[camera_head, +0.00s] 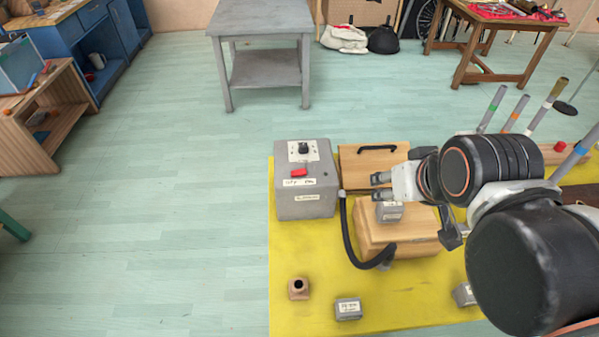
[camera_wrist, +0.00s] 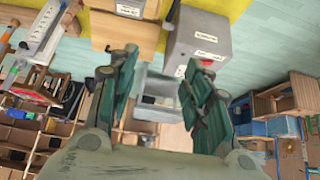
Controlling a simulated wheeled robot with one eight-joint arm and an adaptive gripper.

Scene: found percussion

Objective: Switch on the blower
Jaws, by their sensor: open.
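The blower appears to be the grey box (camera_head: 306,210) on the yellow mat, left of my gripper in the head view. Its top carries a red switch (camera_head: 298,172), a black knob (camera_head: 303,147) on a white plate, and labels. Whether the switch is on or off is too small to tell. The box also shows in the wrist view (camera_wrist: 201,25), with the red switch (camera_wrist: 206,62) near the right finger. My gripper (camera_head: 379,186) is open and empty, right of the box and apart from it; its two green fingers (camera_wrist: 160,65) are spread in the wrist view.
A black hose (camera_head: 349,235) curves from the box to a wooden box (camera_head: 390,232). A wooden lid with a black handle (camera_head: 377,149) lies behind. A small wooden block with a hole (camera_head: 299,288) and a grey labelled block (camera_head: 348,308) stand in front. Mat (camera_head: 320,250) left of the hose is clear.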

